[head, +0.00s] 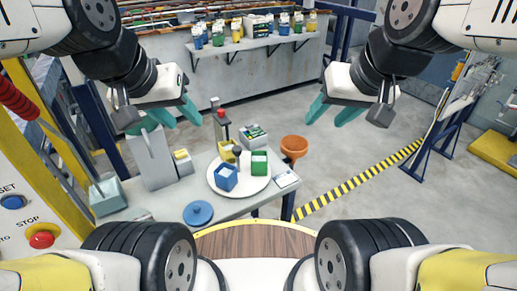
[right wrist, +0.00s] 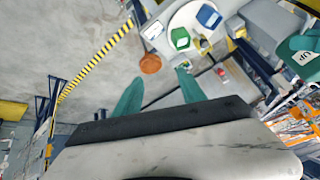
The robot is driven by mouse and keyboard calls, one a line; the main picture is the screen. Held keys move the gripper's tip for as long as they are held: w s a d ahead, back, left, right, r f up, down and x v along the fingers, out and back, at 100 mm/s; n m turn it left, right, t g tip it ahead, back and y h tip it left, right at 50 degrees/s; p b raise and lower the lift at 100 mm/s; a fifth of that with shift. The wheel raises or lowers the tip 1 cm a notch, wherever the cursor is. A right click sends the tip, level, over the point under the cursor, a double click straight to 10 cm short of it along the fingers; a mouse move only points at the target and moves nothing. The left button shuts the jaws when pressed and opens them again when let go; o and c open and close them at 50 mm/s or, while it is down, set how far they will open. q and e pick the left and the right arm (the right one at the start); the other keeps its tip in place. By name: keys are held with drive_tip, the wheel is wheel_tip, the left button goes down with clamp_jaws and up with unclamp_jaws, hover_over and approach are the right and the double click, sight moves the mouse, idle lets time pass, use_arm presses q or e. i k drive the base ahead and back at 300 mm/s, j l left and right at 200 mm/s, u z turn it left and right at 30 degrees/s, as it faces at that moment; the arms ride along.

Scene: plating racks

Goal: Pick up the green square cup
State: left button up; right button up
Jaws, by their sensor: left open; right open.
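The green square cup (head: 259,163) stands on a round white plate (head: 240,184) on the grey table, on the plate's right side. It also shows in the right wrist view (right wrist: 180,38), beyond the fingertips. A blue square cup (head: 225,177) and a yellow cup (head: 227,151) share the plate. My left gripper (head: 179,118) is open and empty, above and to the left of the plate. My right gripper (head: 331,113) is open and empty, above and to the right of the green cup. Both are well apart from the cups.
An orange funnel-like bowl (head: 294,147) is at the table's right edge. A blue round lid (head: 198,213) lies at the table's front. A tall grey block (head: 151,158) stands at the left. A back shelf (head: 255,44) holds several coloured cups. Open floor lies to the right.

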sight(260, 159)
drive_tip(key=k+l+z, duration=0.15)
drive_tip(key=k+z, duration=0.3)
drive_tip(key=k, duration=0.2)
drive_tip(key=j+z, duration=0.45)
drive_tip(key=k+j+z, duration=0.15)
drive_tip(key=z, duration=0.25)
drive_tip(key=k+j+z, duration=0.15)
drive_tip(key=j+z, duration=0.3)
drive_tip(key=k+j, duration=0.2)
